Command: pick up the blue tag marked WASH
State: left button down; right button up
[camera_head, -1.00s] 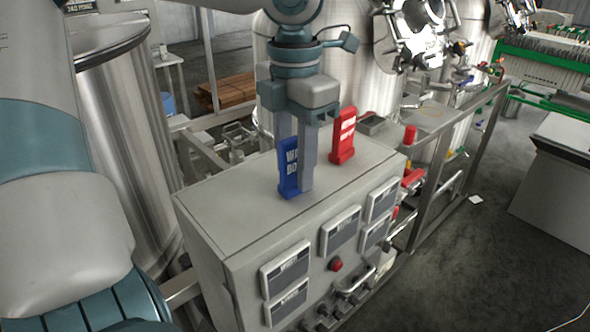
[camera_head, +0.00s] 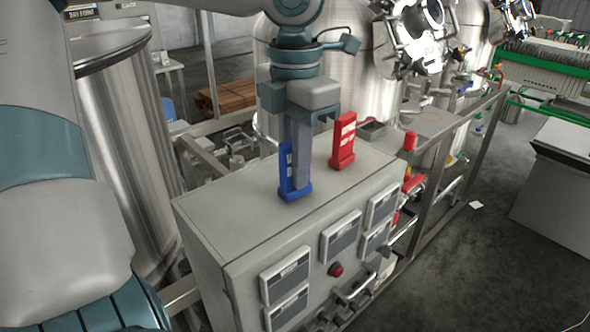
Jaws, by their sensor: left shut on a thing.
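The blue tag (camera_head: 287,178) stands upright on the flat top of the grey control cabinet (camera_head: 235,205), its wider foot on the surface. My left gripper (camera_head: 297,180) points down over it and is shut on it. The fingers hide much of the tag's face, so its lettering cannot be read in full. A red tag (camera_head: 343,143) with white lettering stands just to the right and behind, apart from the gripper. My right gripper does not show.
The cabinet's front carries several label plates (camera_head: 341,236), a red button (camera_head: 336,269) and handles. Steel tanks (camera_head: 352,75) stand behind. A metal rail frame (camera_head: 470,135) runs along the right. The cabinet top left of the tag is clear.

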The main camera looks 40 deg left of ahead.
pick_arm(q)
notch_tip(320, 180, up, 18)
jog(key=b, duration=0.3)
jog(key=shift+f, duration=0.2)
jog(key=shift+s, duration=0.1)
dwell(0.5)
